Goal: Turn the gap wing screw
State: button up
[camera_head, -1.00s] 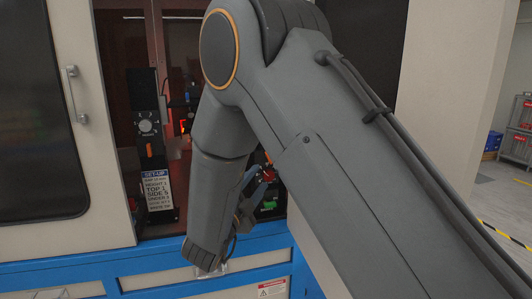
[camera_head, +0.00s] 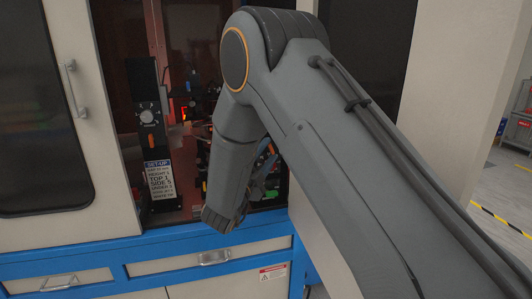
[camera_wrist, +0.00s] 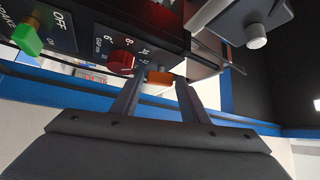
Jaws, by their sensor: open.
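In the wrist view, a small orange piece (camera_wrist: 160,78) sits between the tips of my gripper (camera_wrist: 158,88). It may be the gap wing screw, but no label on it can be read. The two fingers stand apart, one on each side of it, and I cannot tell whether either touches it. In the head view, my gripper (camera_head: 266,164) reaches into the right part of the machine opening, partly hidden behind my own arm. The screw cannot be made out there.
A red knob (camera_wrist: 121,62) with a numbered scale is close left of the fingers. A green switch (camera_wrist: 27,40) marked OFF is further left. A silver knob (camera_wrist: 256,35) is at upper right. A set-up card (camera_head: 160,179) stands in the opening, above the blue frame (camera_head: 140,245).

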jog(key=c, duration=0.8)
jog(key=shift+r+m+g+b, duration=0.15)
jog(key=shift+m+g+b, duration=0.25)
jog(key=shift+m+g, duration=0.15)
jog(key=shift+r+m+g+y+b, duration=0.2)
jog(key=shift+m+g+y+b, duration=0.35)
jog(key=shift+m+g, duration=0.65)
jog(key=o, duration=0.8)
jog(key=shift+s, duration=0.1)
jog(key=shift+a, duration=0.1)
